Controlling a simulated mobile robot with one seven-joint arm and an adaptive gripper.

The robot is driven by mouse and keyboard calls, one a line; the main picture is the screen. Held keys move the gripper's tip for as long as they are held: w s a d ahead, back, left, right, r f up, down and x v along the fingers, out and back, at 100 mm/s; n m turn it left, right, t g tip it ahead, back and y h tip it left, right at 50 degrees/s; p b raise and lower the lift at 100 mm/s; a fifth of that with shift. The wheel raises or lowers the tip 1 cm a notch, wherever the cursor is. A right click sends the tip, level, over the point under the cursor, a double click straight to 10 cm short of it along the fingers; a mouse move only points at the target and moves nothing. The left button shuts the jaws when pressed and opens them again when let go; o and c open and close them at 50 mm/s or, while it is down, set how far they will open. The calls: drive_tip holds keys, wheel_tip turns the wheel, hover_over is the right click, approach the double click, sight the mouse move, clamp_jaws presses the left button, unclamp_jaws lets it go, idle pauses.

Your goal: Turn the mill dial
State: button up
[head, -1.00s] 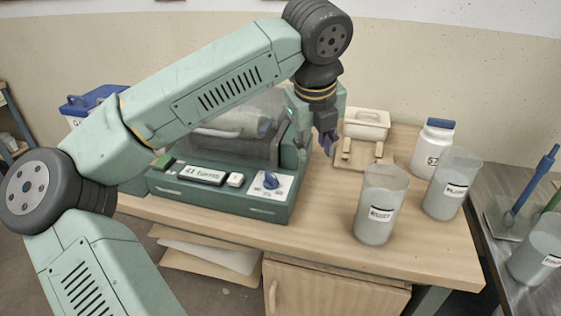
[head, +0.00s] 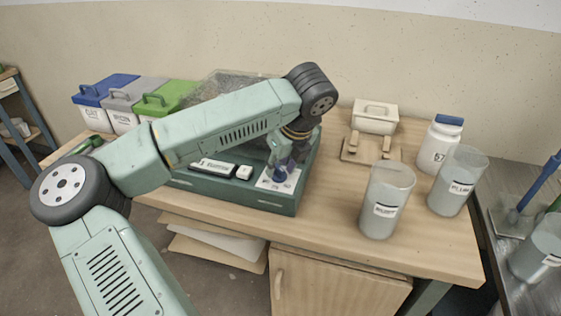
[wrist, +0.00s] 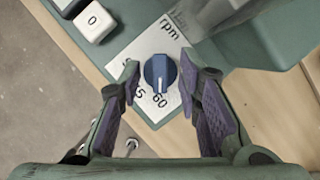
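The mill dial is a round blue knob (wrist: 160,73) with a pale pointer line, on a white plate (wrist: 150,43) marked "rpm" and "60". In the wrist view it lies between the fingertips of my gripper (wrist: 161,80), with a gap showing on each side. The gripper is open and points down over the dial. In the head view my gripper (head: 283,172) is at the right front of the green mill (head: 250,198) and hides most of the dial. The pointer line runs toward the "60" side in the wrist view.
A white button (head: 244,172) marked 0 sits left of the dial plate. Lidded bins (head: 108,88) stand at the back left.

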drive_tip(key=shift+f, duration=0.1)
drive_tip(key=shift+c, duration=0.4)
clamp_jaws()
